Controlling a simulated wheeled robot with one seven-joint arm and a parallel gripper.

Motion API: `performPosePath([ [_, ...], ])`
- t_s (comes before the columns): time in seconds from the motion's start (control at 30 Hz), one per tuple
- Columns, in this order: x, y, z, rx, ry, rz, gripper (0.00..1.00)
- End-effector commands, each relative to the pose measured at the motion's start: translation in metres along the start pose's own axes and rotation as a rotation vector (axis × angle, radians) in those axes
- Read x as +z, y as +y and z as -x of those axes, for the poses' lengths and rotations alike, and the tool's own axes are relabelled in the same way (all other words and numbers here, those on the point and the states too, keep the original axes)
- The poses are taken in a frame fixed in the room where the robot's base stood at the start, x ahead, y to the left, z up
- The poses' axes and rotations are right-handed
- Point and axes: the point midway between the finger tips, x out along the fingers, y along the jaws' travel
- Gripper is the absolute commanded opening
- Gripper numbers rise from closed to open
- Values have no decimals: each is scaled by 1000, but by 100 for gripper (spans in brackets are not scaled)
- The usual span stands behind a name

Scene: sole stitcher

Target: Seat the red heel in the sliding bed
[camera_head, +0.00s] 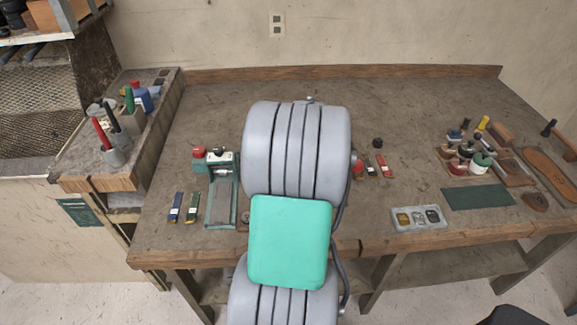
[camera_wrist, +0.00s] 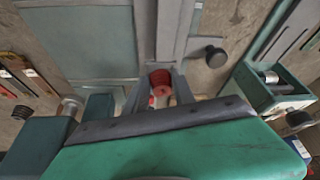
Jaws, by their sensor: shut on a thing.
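My gripper (camera_wrist: 160,92) is seen in the wrist view, with its green housing filling the bottom of the picture. Its dark fingers are shut on a small red ribbed piece, the red heel (camera_wrist: 160,78). The fingers and housing hide part of the heel. In the head view my arm hides the gripper and the heel. A teal-framed machine with a grey flat bed, which looks like the sliding bed (camera_head: 220,205), stands on the bench just left of my arm. I cannot tell whether the heel touches anything below it.
A grey tray (camera_head: 418,217) and a dark green mat (camera_head: 478,196) lie to the right. The bench's back middle is clear. A teal open box (camera_wrist: 275,88) is at right in the wrist view.

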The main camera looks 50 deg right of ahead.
Motion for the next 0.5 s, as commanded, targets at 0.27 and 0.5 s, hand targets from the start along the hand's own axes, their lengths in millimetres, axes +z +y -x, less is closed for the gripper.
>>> performPosePath([
  [0.27,2,0,-6,0,0,0,0],
  [0.5,1,0,-2,0,1,0,0],
])
